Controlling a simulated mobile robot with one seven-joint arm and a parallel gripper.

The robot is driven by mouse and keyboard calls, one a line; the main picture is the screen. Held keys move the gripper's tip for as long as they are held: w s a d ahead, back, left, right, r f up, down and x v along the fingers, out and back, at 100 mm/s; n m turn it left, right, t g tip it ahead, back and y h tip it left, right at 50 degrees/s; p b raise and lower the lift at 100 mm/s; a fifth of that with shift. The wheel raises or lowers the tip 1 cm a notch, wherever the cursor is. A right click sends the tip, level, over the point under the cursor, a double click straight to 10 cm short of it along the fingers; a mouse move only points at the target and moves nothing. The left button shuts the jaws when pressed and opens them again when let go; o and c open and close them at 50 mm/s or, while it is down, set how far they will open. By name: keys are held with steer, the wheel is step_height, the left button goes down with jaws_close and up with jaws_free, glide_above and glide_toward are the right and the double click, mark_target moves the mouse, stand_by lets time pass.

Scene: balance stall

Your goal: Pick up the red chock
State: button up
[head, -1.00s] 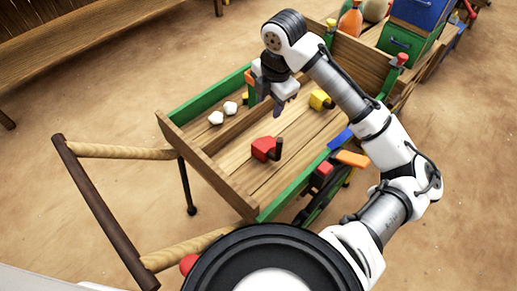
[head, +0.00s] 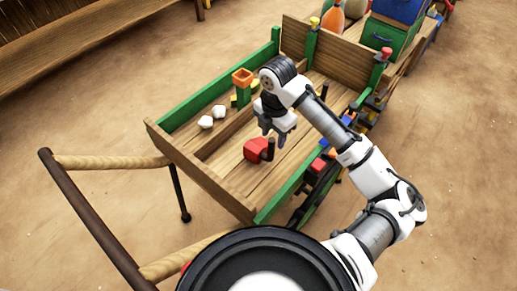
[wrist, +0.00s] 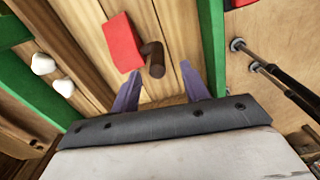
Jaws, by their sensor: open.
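The red chock (head: 257,149) lies on the plank floor of the wooden cart (head: 195,168), with a dark brown peg-like handle (head: 270,149) on its right side. In the wrist view the red chock (wrist: 121,42) is at the upper left, and its brown handle (wrist: 155,62) is just beyond the gap between the fingertips. My gripper (head: 275,138) points down, open and empty, close above the chock. In the wrist view the two purplish fingers of my gripper (wrist: 160,85) are spread apart with only planks between them.
Two white lumps (head: 212,116) lie in the cart's left part, near a green post with an orange square top (head: 243,78). Green side rails (head: 283,196) and wooden end boards edge the cart bed. A blue box (head: 398,9) stands on a green one behind.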

step_height(320, 180, down, 4)
steer(key=shift+w+a, duration=0.1)
steer(key=shift+w, duration=0.05)
jaws_close()
stand_by(0.3)
steer(key=shift+r, duration=0.1)
stand_by(1.0)
